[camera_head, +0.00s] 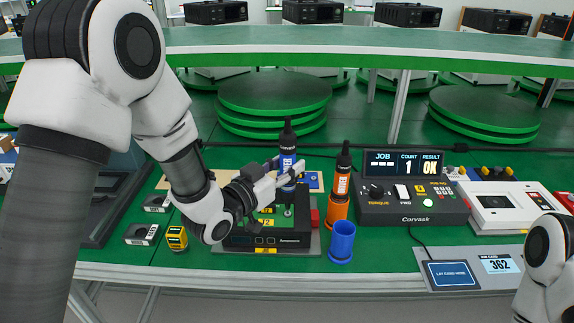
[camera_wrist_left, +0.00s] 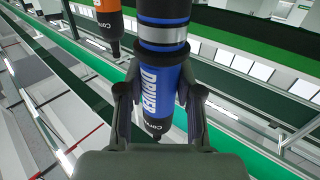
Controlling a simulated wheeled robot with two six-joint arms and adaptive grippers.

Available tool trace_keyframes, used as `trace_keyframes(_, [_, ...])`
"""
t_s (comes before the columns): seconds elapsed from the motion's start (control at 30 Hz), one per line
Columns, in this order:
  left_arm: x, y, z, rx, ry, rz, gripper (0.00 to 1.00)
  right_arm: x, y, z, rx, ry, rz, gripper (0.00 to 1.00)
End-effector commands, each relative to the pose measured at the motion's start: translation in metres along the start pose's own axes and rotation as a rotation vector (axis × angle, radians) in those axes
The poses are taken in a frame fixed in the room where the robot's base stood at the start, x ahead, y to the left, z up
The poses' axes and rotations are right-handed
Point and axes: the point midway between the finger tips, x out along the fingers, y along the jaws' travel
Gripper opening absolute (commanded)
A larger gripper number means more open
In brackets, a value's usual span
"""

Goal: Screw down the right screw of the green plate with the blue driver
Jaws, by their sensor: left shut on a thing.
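The blue driver (camera_head: 287,160), black at its top, stands upright in my left gripper (camera_head: 283,178), which is shut on its blue body. In the left wrist view the two fingers (camera_wrist_left: 158,118) close around the driver (camera_wrist_left: 163,85) from both sides. The driver is above the right part of the green plate (camera_head: 268,224), which sits in a dark unit (camera_head: 270,240). A small grey screw-like spot (camera_head: 288,211) shows just below the driver. I cannot tell whether the driver's tip touches it. My fingers and wrist hide part of the plate. My right gripper is out of view.
An empty blue holder (camera_head: 341,240) stands right of the unit. An orange driver (camera_head: 342,175) stands in an orange holder (camera_head: 337,210) behind it. The controller (camera_head: 410,205) reads COUNT 1, RESULT OK. A yellow-black item (camera_head: 176,238) lies left of the unit.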

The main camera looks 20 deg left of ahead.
Motion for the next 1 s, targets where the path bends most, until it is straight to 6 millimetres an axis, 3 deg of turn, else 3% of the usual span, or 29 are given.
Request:
trace_keyframes(0.7, [0.000,0.000,0.010,-0.001,-0.002,0.000,0.00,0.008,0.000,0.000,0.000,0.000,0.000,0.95])
trace_keyframes(1.0, [0.000,0.000,-0.013,0.001,0.001,0.000,0.00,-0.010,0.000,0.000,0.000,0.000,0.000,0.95])
